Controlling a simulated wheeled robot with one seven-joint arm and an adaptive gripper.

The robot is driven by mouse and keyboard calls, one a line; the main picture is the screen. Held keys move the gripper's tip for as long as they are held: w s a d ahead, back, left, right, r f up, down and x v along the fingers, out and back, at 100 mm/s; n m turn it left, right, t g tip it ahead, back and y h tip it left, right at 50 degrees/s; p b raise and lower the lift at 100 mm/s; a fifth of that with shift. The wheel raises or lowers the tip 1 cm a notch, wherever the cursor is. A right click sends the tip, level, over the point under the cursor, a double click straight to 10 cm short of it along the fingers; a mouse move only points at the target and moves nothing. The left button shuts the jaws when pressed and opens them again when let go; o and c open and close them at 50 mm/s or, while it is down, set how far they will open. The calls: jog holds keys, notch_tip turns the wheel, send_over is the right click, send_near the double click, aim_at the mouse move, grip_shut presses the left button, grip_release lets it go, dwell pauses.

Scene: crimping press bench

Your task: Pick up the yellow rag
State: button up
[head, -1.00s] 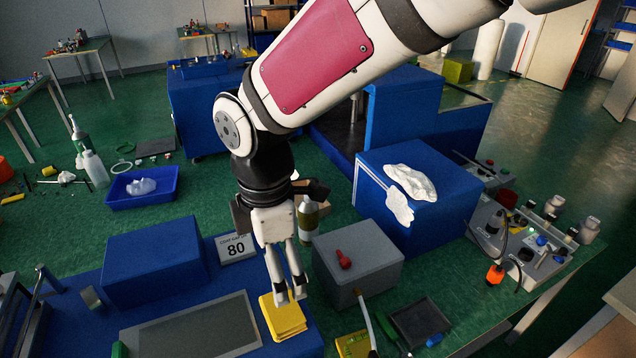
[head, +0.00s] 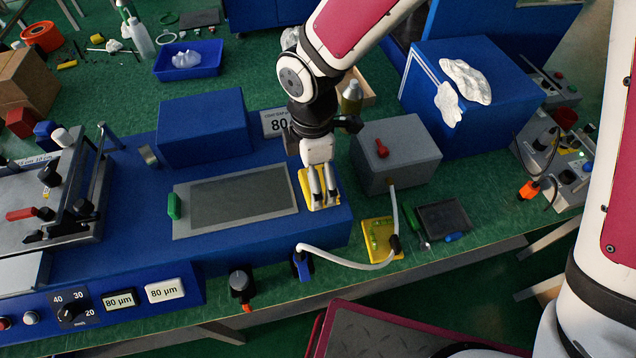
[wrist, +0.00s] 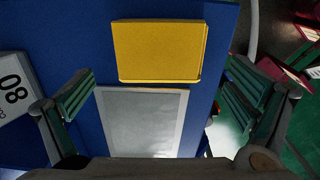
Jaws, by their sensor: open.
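The yellow rag (head: 307,187) is a flat, folded square on the right end of the blue press bed, partly hidden behind my gripper in the head view. In the wrist view the yellow rag (wrist: 160,50) lies whole at the top centre, beyond and between the fingers. My gripper (head: 323,202) points down over the rag in the head view. In the wrist view my gripper (wrist: 160,98) has its two fingers spread wide and nothing between them. I cannot tell the exact height of the fingertips over the rag.
A grey box (head: 400,150) with a red knob stands right of the rag. A grey plate (head: 240,200) lies to its left, and a blue block (head: 203,130) behind. A white hose (head: 345,262) and a yellow level block (head: 382,240) lie in front and to the right.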

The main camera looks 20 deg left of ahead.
jog(key=shift+f, duration=1.25)
jog(key=c, duration=1.1)
jog(key=shift+r, duration=0.1)
jog(key=shift+r, duration=0.5)
notch_tip(320, 180, up, 2)
jog(key=shift+w+b, duration=0.1)
jog(key=shift+b, duration=0.2)
jog(key=shift+s+a+r, duration=0.1)
jog(key=shift+s+r, duration=0.15)
jog(key=shift+s, duration=0.55)
jog(key=s, duration=0.5)
jog(key=s+r+b, duration=0.1)
jog(key=s, duration=0.3)
jog(key=s+a+b, duration=0.1)
jog(key=s, duration=0.4)
jog(key=shift+s+r, duration=0.15)
jog(key=shift+s, duration=0.15)
